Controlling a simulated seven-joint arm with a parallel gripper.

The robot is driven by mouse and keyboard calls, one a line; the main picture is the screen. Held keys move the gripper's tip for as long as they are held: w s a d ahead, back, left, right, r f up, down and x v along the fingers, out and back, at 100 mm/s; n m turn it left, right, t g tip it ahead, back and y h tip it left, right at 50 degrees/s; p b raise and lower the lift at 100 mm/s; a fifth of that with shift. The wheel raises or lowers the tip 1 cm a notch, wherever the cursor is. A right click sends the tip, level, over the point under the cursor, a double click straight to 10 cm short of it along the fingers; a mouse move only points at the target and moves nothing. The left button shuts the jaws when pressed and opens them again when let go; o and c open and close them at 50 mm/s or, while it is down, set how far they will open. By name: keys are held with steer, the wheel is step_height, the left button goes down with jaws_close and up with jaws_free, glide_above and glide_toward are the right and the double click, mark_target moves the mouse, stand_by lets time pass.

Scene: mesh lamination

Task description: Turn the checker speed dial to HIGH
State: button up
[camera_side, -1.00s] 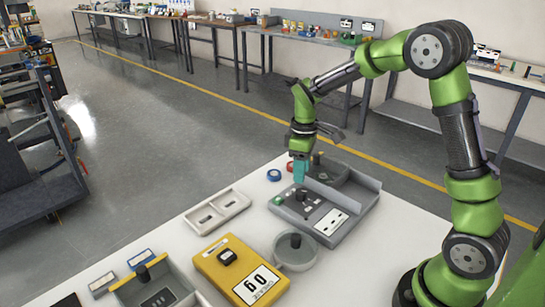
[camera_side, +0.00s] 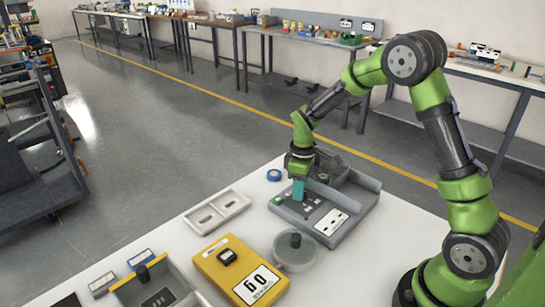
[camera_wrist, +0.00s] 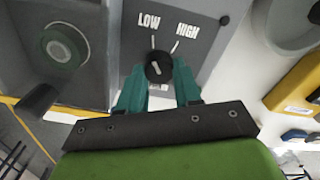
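The speed dial (camera_wrist: 158,66) is a small round black knob with a pale pointer mark, on a grey panel with the words LOW (camera_wrist: 149,21) and HIGH (camera_wrist: 187,30) above it. A tick line runs from the dial toward each word. I cannot tell exactly which one the pointer faces. My gripper (camera_wrist: 158,84) has teal fingers spread at either side below the dial, with a gap between them. In the side view, my gripper (camera_side: 298,190) is low over the grey checker (camera_side: 350,217) and hides the dial.
A green round part (camera_wrist: 64,47) and a dark handle (camera_wrist: 38,103) lie to the left in the wrist view. A grey round bowl (camera_side: 295,255) and a yellow scale (camera_side: 222,268) stand in front of the checker.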

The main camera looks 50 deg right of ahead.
steer(key=shift+m, duration=0.3)
steer(key=shift+c, duration=0.3)
steer(key=m, duration=0.9)
steer(key=shift+d+r+m, duration=0.1)
steer(key=shift+m, duration=2.1)
steer(key=o, duration=0.8)
steer(key=shift+c, duration=0.2)
step_height(320, 180, up, 17)
